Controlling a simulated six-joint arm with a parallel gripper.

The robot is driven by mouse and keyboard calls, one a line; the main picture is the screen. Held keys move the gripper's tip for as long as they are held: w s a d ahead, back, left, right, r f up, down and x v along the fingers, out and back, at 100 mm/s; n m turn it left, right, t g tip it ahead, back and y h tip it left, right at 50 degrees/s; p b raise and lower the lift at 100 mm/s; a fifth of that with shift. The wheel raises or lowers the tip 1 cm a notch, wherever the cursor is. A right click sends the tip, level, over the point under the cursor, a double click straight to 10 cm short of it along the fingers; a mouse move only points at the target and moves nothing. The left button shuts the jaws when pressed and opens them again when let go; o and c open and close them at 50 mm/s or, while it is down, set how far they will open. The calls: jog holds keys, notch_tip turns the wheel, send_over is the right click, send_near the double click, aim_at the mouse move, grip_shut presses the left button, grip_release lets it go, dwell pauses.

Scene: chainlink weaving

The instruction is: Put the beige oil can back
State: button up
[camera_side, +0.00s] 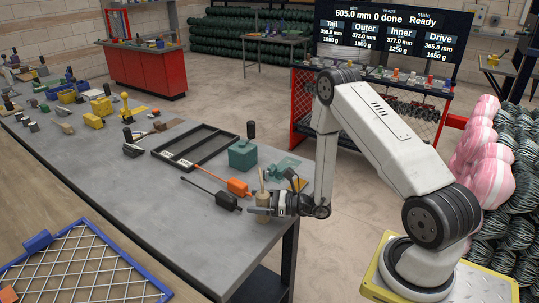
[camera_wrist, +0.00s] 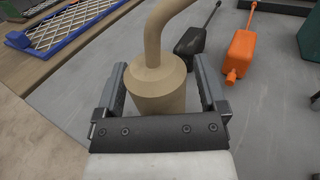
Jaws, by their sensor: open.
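The beige oil can (camera_side: 263,202) stands upright on the grey bench near its right front edge. In the wrist view the beige oil can (camera_wrist: 157,88) has a round body, a cone top and a bent spout running up out of the picture. My gripper (camera_side: 268,210) is low at the bench edge, around the can. In the wrist view my gripper (camera_wrist: 160,78) is open, with one finger on each side of the can. A narrow gap shows by the fingers; the lower part of the can is hidden by the gripper body.
A black oil can (camera_side: 227,201) and an orange oil can (camera_side: 238,187) lie close to the left, long spouts pointing back left. The bench front (camera_side: 150,205) is clear.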

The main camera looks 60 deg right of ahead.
jog(key=v, duration=1.1)
jog(key=shift+s, duration=0.35)
jog(key=shift+d, duration=0.1)
jog(key=s+a+r+n+g+h, duration=0.15)
jog(key=s+a+n+g, duration=0.25)
jog(key=a+n+g, duration=0.45)
jog(key=s+a+r+n+g, duration=0.3)
jog(key=s+a+n+g, duration=0.15)
jog(key=n+g, duration=0.7)
jog(key=w+r+n+t+h, duration=0.5)
jog(key=r+n+t+h, duration=0.1)
jog(key=n, duration=0.4)
jog(key=shift+w+a+n+t+h, duration=0.2)
jog(key=shift+n+t+h, duration=0.1)
jog(key=shift+h, duration=0.05)
